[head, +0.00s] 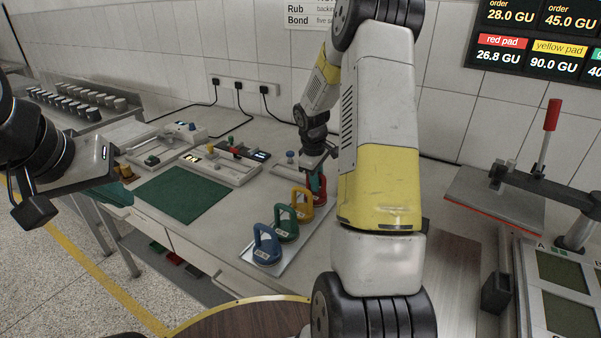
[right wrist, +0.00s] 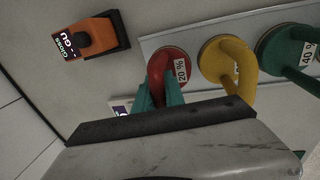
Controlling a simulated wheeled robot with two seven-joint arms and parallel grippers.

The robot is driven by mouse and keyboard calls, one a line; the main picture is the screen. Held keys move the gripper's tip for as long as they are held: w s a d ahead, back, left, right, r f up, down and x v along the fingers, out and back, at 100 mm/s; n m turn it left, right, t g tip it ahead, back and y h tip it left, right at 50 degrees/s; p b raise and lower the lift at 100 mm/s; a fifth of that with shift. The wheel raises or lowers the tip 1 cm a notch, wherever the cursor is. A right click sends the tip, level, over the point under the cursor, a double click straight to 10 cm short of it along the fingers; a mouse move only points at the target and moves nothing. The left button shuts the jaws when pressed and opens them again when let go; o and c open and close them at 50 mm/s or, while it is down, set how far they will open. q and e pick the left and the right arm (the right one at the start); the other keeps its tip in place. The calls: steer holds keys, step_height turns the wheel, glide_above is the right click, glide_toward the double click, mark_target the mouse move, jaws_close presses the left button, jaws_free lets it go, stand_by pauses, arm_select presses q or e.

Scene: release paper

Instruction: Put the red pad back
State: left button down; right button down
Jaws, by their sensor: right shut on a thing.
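The red pad (right wrist: 168,68), a round disc with a loop handle and a 20 % label, is at the end of a row on a pale tray (right wrist: 225,22). My right gripper (right wrist: 160,98) is shut on its handle with teal fingers. In the head view the red pad (head: 320,187) is partly hidden by my right arm, under the right gripper (head: 317,163). Whether the pad touches the tray is unclear. My left gripper (head: 108,190) is at the far left, away from the pads; its jaw opening is unclear.
Yellow (head: 302,205), green (head: 286,224) and blue (head: 267,245) pads stand in line on the tray. An orange device (right wrist: 88,38) lies beside it in the right wrist view. A green mat (head: 182,194) is left of the tray. A red-handled press (head: 551,115) stands at right.

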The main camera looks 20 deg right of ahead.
steer(key=c, duration=1.4)
jaws_free()
steer(key=shift+f, duration=0.15)
step_height(320, 180, up, 12)
steer(key=s+a, duration=0.1)
steer(key=a, duration=0.1)
steer(key=s+a+r+m+t+y, duration=0.1)
steer(key=s+a+r+m, duration=0.15)
steer(key=s+r, duration=0.3)
steer(key=s+a+r+m+t, duration=0.1)
steer(key=s+a+r, duration=0.3)
steer(key=s+r, duration=0.15)
steer(key=s+a+r+m+t+y, duration=0.1)
steer(key=s+a+m, duration=0.1)
steer(key=s, duration=0.5)
steer(key=s+a+r+m+t+y, duration=0.1)
steer(key=s+a, duration=0.3)
steer(key=s, duration=0.4)
steer(key=shift+a+m+t+y, duration=0.2)
steer(key=shift+m+t+y, duration=0.2)
steer(key=shift+m, duration=0.15)
steer(key=shift+r, duration=0.1)
